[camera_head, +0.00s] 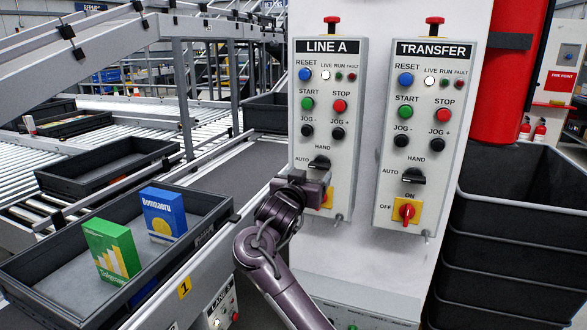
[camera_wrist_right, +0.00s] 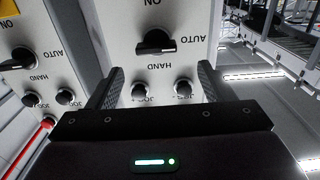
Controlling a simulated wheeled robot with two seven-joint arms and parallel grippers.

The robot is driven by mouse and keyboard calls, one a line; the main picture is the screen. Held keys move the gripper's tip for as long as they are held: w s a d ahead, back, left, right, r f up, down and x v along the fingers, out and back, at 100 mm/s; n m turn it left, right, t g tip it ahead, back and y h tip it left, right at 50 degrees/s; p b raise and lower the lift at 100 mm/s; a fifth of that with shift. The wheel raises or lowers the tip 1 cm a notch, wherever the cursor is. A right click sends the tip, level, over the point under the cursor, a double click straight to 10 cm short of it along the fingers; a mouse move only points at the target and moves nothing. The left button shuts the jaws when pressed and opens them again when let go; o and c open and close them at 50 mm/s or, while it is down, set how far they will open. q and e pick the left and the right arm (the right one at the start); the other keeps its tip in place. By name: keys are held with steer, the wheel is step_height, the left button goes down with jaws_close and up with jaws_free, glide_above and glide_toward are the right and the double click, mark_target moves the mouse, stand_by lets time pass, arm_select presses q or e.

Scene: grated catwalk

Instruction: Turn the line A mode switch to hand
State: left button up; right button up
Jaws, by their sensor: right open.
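The line A mode switch (camera_head: 319,163) is a black knob low on the LINE A panel (camera_head: 350,75), between AUTO at left and HAND above. Its bar lies sideways, level with AUTO. In the right wrist view, which is upside down, the mode switch (camera_wrist_right: 155,42) is seen beyond the fingertips. My right gripper (camera_head: 312,187) is just below the switch in the head view and hides part of the ON/OFF switch there. In the wrist view my right gripper (camera_wrist_right: 160,72) is open, its two fingers wide apart with nothing between them. My left gripper is not in view.
The TRANSFER panel (camera_head: 425,80) stands close at right, with a similar switch and a red rotary knob (camera_head: 407,212). Black crates (camera_head: 520,215) are stacked further right. A dark tote (camera_head: 60,265) with two boxes is at lower left beside conveyors.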

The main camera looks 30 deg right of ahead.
mark_target(318, 166)
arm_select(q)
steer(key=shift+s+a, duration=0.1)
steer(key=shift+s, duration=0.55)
arm_select(e)
steer(key=x, duration=0.7)
steer(key=shift+s+d, duration=0.2)
steer(key=shift+c, duration=0.4)
steer(key=c, duration=0.9)
